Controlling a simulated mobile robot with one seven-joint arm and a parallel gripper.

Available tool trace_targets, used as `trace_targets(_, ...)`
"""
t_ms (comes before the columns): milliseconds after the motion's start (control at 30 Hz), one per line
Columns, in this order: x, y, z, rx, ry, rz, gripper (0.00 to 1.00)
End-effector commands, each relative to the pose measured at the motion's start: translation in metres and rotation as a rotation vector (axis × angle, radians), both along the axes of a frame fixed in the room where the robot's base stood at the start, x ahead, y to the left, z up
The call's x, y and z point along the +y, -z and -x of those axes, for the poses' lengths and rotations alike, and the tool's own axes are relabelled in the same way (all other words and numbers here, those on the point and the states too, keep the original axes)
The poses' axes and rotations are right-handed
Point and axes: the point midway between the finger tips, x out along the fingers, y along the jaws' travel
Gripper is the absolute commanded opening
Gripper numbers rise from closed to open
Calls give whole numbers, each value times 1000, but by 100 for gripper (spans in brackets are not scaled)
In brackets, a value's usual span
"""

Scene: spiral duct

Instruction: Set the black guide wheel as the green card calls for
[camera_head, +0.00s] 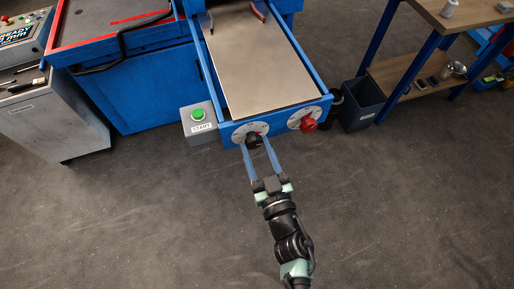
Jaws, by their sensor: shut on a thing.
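The black guide wheel (253,141) is a small dark knob on a pale round dial (240,131) at the front of the blue machine. My gripper (255,144) reaches it from below, with its two long blue fingers shut on the wheel, one on each side. The dial's marks and the wheel's pointing direction are too small to read. I see no green card in this view.
A red knob (309,125) on a second pale dial sits just right of the black wheel. A grey box (198,128) with a green START button stands to the left. A dark bin (362,112) and a shelf (398,72) stand at right. The front floor is clear.

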Motion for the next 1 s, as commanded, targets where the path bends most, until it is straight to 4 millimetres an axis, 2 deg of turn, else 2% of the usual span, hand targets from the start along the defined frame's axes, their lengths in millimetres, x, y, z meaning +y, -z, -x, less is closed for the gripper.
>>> trace_targets(267,0,0,0,-24,0,72,0)
trace_targets(700,-1,0,0,-113,0,346,0)
trace_targets(1000,-1,0,0,-151,0,461,0)
